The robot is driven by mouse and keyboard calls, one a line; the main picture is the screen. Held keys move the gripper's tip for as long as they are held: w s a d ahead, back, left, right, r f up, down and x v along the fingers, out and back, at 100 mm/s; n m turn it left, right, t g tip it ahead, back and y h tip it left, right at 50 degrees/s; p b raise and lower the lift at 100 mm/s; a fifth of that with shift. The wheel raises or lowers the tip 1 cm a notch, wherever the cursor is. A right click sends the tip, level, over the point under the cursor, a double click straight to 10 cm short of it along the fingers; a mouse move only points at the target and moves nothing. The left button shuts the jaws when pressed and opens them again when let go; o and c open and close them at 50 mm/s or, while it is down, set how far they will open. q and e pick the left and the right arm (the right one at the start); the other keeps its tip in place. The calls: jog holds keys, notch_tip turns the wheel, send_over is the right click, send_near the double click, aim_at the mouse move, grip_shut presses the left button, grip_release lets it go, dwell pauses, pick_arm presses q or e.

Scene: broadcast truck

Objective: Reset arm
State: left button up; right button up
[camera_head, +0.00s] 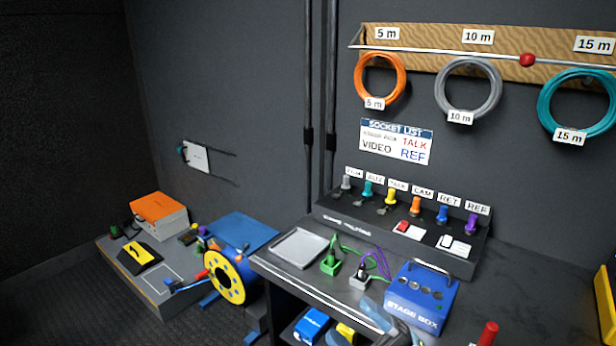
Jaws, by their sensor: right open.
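My right gripper (388,322) shows only in part at the bottom of the head view, at the front edge of the desk, just left of the blue stage box (420,292). It is open and I see nothing held in it. Most of its arm is outside the frame. My left gripper is not in view.
The desk holds a grey tray (299,248), a green connector (331,262) and a socket panel (400,232) with coloured plugs. Coiled cables, orange (357,68), grey (441,92) and teal (545,108), hang above. A yellow-faced reel (222,278) stands left.

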jog(key=d+f+m+t+h, duration=0.2)
jog(key=d+f+m+h, duration=0.1)
jog(key=f+m+h, duration=0.35)
jog(key=d+f+m+t+h, duration=0.2)
jog(key=d+f+m+h, duration=0.2)
jog(key=f+m+h, duration=0.3)
jog(key=s+d+f+m+g+h, duration=0.35)
jog(key=s+f+m+g, duration=0.25)
jog(key=s+f, duration=0.6)
pick_arm(q)
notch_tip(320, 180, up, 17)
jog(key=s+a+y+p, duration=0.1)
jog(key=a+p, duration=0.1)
jog(key=p, duration=2.4)
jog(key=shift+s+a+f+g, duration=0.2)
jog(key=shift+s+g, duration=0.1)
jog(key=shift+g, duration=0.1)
pick_arm(e)
notch_tip(320, 180, up, 16)
jog(key=d, duration=0.2)
jog(key=shift+w+d+f+g, duration=0.2)
jog(key=shift+w+g, duration=0.05)
jog(key=shift+g, duration=0.05)
